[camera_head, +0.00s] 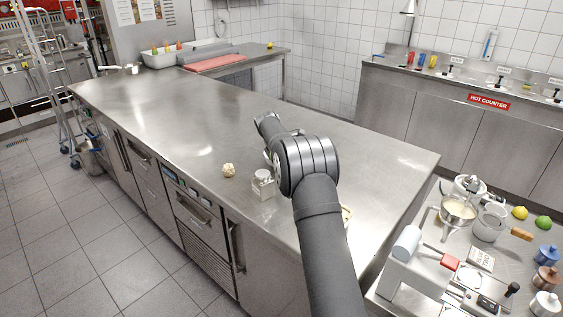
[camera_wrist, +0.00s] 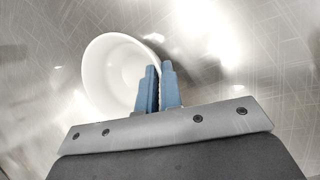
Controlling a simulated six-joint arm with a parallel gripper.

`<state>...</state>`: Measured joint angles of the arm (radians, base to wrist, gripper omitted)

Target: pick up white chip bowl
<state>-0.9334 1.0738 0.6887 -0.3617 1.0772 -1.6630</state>
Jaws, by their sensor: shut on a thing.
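The white chip bowl (camera_wrist: 103,72) shows in the wrist view, left of centre, round and with its open top facing the camera. My gripper (camera_wrist: 160,70) has its two blue fingers at the bowl's right rim, with the rim wall between them. It is shut on that rim. In the head view my arm covers the fingertips and most or all of the bowl. The wrist view does not make clear whether the bowl touches the steel counter (camera_head: 190,115).
A small glass jar (camera_head: 263,184) and a cream-coloured lump (camera_head: 228,171) stand on the counter just left of my arm. A crowded side table (camera_head: 400,303) with a mixer stands at the lower right. The counter's left half is mostly clear.

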